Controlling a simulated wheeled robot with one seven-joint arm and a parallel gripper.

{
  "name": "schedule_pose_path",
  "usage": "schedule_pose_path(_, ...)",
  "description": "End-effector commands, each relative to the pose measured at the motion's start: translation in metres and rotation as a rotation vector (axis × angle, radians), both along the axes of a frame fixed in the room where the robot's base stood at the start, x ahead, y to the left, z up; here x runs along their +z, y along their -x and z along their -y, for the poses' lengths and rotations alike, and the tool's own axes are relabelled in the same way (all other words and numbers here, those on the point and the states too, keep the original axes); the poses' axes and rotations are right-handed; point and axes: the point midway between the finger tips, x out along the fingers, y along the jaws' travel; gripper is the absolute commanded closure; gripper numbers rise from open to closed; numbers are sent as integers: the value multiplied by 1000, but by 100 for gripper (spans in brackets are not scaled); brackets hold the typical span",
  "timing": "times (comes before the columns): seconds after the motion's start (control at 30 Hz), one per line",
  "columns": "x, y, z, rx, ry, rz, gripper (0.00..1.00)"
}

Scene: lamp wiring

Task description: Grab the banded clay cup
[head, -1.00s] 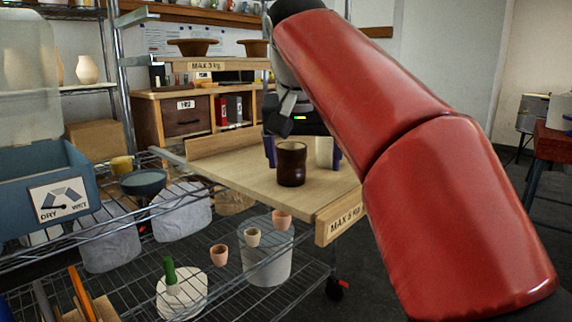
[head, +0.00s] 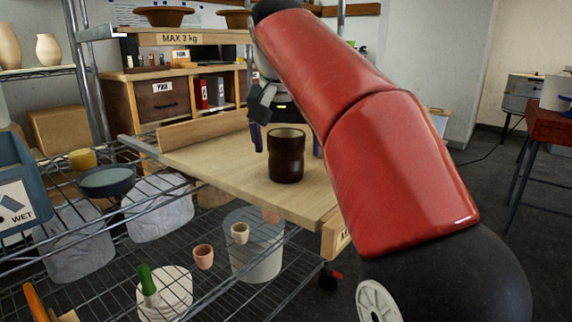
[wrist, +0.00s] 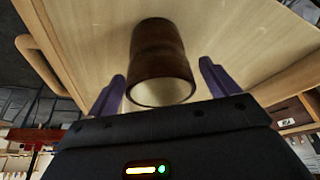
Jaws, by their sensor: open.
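The banded clay cup (head: 286,160) is dark brown with a pale inside and stands upright on a wooden board (head: 225,172). In the wrist view the cup (wrist: 160,55) appears upside down, its pale mouth toward me. My gripper (head: 287,141) is open, its purple fingers showing to either side of the cup in the head view, behind it. In the wrist view the fingers of my gripper (wrist: 162,72) flank the cup's mouth end, with a gap on each side. I cannot tell how deep the cup sits between them.
The board has a raised edge at its back left (head: 200,128) and a front lip partly hidden by my arm. Wire shelves on the left hold a dark bowl (head: 107,181), small pots (head: 203,256) and wrapped lumps. A shelf (head: 185,39) marked MAX 3 kg hangs above.

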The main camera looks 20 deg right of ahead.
Motion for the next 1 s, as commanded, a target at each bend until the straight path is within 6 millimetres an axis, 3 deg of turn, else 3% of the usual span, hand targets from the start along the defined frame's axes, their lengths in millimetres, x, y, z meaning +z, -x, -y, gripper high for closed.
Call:
schedule_pose_path(0.1, -12, -4, 2, 1, 0, -1, 14)
schedule_pose_path(0.37, -13, -5, 2, 1, 0, 1, 14)
schedule_pose_path(0.8, -13, -5, 2, 1, 0, 1, 69)
schedule_pose_path(1.0, -12, -5, 2, 0, 0, 2, 69)
